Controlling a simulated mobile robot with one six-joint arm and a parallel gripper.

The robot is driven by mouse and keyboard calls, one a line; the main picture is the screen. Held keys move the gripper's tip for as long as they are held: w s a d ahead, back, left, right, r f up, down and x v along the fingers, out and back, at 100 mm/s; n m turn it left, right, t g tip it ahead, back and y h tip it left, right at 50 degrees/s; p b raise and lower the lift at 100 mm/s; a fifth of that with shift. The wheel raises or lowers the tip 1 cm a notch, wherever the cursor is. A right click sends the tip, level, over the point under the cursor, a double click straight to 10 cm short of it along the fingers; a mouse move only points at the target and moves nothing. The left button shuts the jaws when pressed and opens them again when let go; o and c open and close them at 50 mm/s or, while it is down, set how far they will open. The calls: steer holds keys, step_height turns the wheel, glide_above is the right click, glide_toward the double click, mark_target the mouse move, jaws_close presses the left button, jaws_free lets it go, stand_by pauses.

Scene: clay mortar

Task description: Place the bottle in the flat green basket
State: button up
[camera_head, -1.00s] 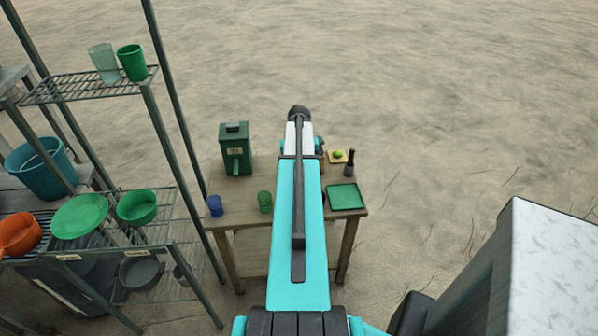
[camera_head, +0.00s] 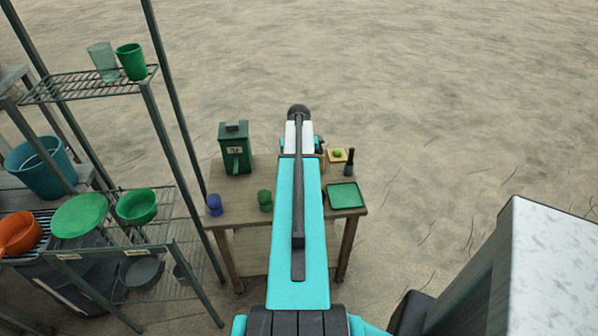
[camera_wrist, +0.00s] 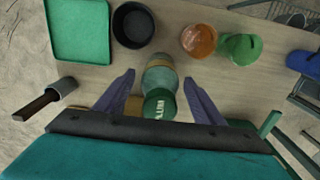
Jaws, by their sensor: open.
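The bottle (camera_wrist: 158,84), greenish with a dark green lettered part, shows in the wrist view between my open fingers. My gripper (camera_wrist: 159,80) has one finger on each side of it, with visible gaps; I cannot tell how deep it reaches. The bottle and fingertips are hidden behind my arm in the head view. The flat green basket (camera_head: 346,196) lies at the table's near right corner, looking empty. It is at upper left in the wrist view (camera_wrist: 78,30), apart from the bottle.
Green (camera_head: 265,200) and blue (camera_head: 214,204) cups stand left, a green canister (camera_head: 235,148) behind. A dark upright item (camera_head: 349,160) stands back right. A shelf (camera_head: 160,232) stands left.

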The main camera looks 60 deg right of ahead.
steer(key=shift+r+b, duration=1.3)
steer(key=shift+r, duration=4.65)
steer(key=shift+s, duration=0.1)
